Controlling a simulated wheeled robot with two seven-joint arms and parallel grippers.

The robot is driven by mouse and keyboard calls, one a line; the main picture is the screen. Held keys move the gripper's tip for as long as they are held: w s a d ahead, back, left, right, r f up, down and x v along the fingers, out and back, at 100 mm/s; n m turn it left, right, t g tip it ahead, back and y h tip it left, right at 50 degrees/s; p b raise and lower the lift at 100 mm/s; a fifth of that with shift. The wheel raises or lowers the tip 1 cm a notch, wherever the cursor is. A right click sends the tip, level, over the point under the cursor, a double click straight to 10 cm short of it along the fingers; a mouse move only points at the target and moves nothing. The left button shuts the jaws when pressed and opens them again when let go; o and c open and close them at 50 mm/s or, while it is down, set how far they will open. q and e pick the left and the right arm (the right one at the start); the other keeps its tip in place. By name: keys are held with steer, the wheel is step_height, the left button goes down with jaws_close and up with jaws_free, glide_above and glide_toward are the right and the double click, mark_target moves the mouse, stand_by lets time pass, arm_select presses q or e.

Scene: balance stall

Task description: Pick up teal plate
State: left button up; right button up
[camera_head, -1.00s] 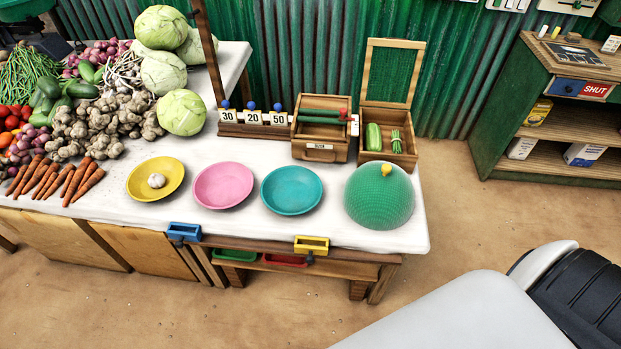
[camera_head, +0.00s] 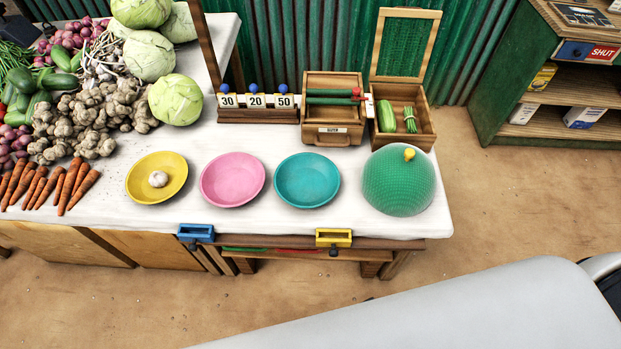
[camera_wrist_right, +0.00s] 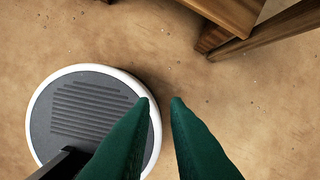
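The teal plate (camera_head: 307,180) lies flat and empty on the white-topped table (camera_head: 250,222), between the pink plate (camera_head: 232,180) and the green mesh dome (camera_head: 399,182). My right gripper (camera_wrist_right: 160,102) shows in the right wrist view as two green fingers with a gap between their tips. Nothing is between them. It is over the sandy floor, away from the plate. My left gripper is not in either view. A pale grey part of my arm crosses the lower right of the head view.
A yellow plate (camera_head: 140,190) holds a garlic bulb (camera_head: 158,179). Behind the plates are number cards (camera_head: 256,101), a wooden box (camera_head: 332,132) and an open-lidded box (camera_head: 427,137). Vegetables crowd the left. Blue (camera_head: 196,233) and yellow (camera_head: 333,238) trays sit at the front edge.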

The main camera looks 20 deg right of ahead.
steer(key=w+a+r+t, duration=0.1)
steer(key=w+r, duration=0.3)
steer(key=r, duration=0.4)
steer(key=w+r, duration=0.3)
steer(key=r, duration=0.5)
step_height(320, 180, up, 10)
steer(key=m+t+y, duration=0.2)
steer(key=m, duration=1.3)
glide_above(325, 202)
steer(key=s+d, duration=0.3)
steer(key=s, duration=0.2)
steer(key=x, duration=0.7)
steer(key=a+x, duration=0.1)
steer(key=x, duration=0.3)
steer(key=shift+w+r+p, duration=0.2)
steer(key=shift+w+p, duration=0.1)
steer(key=shift+w, duration=0.1)
steer(key=shift+c, duration=0.5)
steer(key=shift+s, duration=0.1)
jaws_close()
